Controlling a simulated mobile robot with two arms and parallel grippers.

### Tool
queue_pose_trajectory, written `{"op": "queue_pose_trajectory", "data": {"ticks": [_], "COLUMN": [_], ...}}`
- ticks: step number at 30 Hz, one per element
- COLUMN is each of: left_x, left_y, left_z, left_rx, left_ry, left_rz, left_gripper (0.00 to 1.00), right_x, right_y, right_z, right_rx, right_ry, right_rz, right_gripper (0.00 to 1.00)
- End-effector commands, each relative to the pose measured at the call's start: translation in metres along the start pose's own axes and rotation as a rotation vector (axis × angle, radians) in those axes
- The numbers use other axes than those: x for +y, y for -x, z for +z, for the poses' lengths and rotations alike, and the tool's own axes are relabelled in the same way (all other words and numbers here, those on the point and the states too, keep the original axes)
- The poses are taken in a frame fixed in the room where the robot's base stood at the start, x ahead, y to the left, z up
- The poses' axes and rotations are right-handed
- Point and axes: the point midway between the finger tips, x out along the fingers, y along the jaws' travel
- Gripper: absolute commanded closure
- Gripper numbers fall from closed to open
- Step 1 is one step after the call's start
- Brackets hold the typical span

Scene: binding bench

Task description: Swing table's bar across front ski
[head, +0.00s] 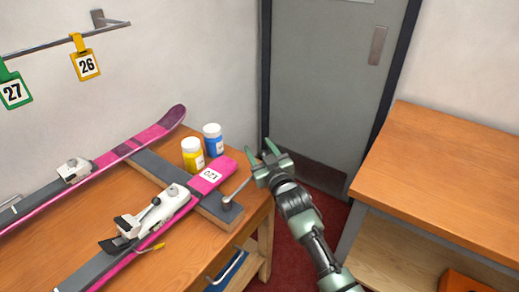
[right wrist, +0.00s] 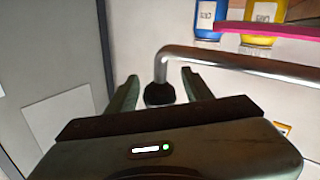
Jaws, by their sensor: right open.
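The front ski (head: 215,172), pink and grey with a 120 label and a white binding (head: 150,212), lies across the wooden table (head: 262,212) on a grey padded support (head: 160,170). The table's metal bar (head: 238,190) starts at a pivot on the support's end and points away from the ski, toward my right gripper (head: 263,153). In the right wrist view the bar (right wrist: 235,62) bends down to a black knob (right wrist: 160,95). The knob appears between the spread fingers, which are open. Contact cannot be told. My left gripper is not in view.
A second ski (head: 120,155) lies behind. A yellow jar (head: 192,157) and a blue-labelled jar (head: 213,140) stand close to the front ski's tip. A grey door (head: 335,80) is behind my right gripper, and another wooden bench (head: 450,180) stands at right.

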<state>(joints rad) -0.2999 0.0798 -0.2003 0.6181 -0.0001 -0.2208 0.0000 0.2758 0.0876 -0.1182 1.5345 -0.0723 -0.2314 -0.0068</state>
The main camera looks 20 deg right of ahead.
Motion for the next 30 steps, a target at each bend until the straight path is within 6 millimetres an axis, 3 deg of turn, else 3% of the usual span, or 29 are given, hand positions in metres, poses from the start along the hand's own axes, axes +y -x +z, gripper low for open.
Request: {"op": "queue_pose_trajectory", "data": {"ticks": [1,6,7,30], "left_x": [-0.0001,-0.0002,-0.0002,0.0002], "left_y": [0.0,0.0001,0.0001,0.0], "left_z": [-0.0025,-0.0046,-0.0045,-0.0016], "left_rx": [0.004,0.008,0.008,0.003], "left_ry": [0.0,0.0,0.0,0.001], "left_rz": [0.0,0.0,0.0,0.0], "left_gripper": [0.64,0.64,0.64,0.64], "right_x": [-0.0001,-0.0001,-0.0001,-0.0002], "right_y": [0.0001,0.0003,0.0003,0.0004], "right_z": [0.0001,0.0002,0.0002,0.0005], "right_rx": [0.0,0.0,0.0,-0.001], "right_ry": [0.0,0.0,0.0,0.0], "right_rz": [0.0,0.0,0.0,0.0], "right_gripper": [0.49,0.97,1.0,1.0]}}
